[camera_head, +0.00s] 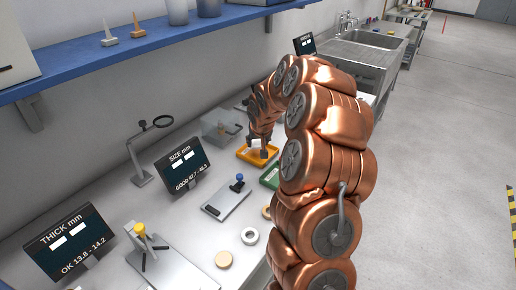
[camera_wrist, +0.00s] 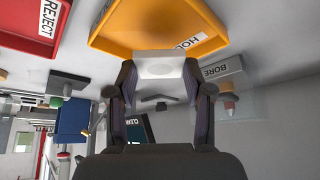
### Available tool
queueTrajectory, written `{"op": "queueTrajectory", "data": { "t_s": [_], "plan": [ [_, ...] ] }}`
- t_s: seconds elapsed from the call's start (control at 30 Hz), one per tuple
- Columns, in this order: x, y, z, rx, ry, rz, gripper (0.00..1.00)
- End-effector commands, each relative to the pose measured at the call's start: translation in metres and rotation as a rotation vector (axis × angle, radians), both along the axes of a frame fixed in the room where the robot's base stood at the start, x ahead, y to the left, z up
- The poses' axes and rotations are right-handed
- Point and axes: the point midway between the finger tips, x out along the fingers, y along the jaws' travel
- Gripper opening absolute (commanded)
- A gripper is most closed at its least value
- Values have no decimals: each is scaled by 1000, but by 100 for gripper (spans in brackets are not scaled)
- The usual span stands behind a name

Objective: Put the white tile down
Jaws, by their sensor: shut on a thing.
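The white tile (camera_wrist: 160,66) sits between the two fingertips of my gripper (camera_wrist: 160,74) in the wrist view. My gripper is shut on it. Just beyond the tile is a yellow tray (camera_wrist: 125,38) with a HOLD label. In the head view my gripper (camera_head: 264,151) points down over the yellow tray (camera_head: 243,153). Whether the tile touches the tray cannot be told.
A green tray (camera_head: 268,181) is beside the yellow one, partly hidden by my arm. A red REJECT tray (camera_wrist: 30,45) shows in the wrist view.

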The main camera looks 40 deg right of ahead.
Motion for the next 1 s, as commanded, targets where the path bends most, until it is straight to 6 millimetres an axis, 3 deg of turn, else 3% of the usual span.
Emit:
{"op": "queueTrajectory", "data": {
  "t_s": [0.33,0.77,0.8,1.0],
  "plan": [
    [-2,-1,-36,3,6,-1,11],
    [-1,0,-42,2,2,-1,11],
    [-1,0,-40,2,2,-1,55],
    [-1,0,-40,2,2,-1,76]
  ]
}}
